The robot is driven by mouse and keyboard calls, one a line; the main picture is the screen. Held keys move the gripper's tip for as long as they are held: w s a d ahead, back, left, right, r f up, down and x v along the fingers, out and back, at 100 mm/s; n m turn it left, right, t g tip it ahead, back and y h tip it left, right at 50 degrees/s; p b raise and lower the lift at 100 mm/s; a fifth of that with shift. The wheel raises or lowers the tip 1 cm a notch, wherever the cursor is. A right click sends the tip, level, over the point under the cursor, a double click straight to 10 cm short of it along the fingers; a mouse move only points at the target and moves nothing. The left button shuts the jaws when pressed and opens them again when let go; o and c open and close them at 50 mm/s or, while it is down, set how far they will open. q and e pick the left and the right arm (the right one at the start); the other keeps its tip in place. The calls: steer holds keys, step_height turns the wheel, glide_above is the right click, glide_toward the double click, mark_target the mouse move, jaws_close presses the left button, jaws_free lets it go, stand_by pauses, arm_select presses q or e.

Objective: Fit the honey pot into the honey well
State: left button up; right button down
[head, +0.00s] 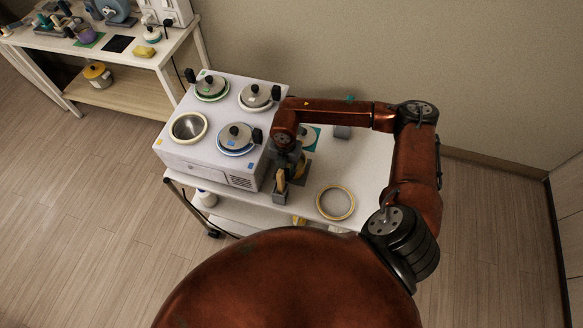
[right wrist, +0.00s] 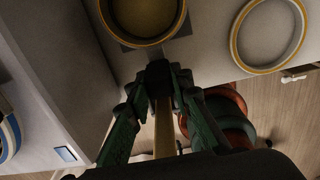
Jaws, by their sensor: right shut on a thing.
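The white warmer (head: 178,153) has an open, empty well with a cream-yellow rim (head: 206,126) at its front left, which appears to be the honey well. My right gripper (right wrist: 158,78) is beside the warmer's right side, over the cart. The honey pot (right wrist: 145,14), round with a yellow rim and brownish inside, shows just beyond the fingertips in the right wrist view. In the head view my right arm and gripper (head: 281,187) mostly hide it. My left gripper is not in view.
Lidded pots sit in the other wells, including the blue-rimmed one (head: 236,138). A yellow ring (head: 336,217) lies on the cart top (head: 372,165), right of my gripper. A teal item (head: 316,132) lies behind my arm. A second table (head: 60,43) stands at the far left.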

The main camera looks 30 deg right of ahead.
steer(key=shift+w+r, duration=0.1)
steer(key=shift+r, duration=0.4)
stand_by(0.7)
steer(key=shift+r+p, duration=1.25)
steer(key=shift+r, duration=0.4)
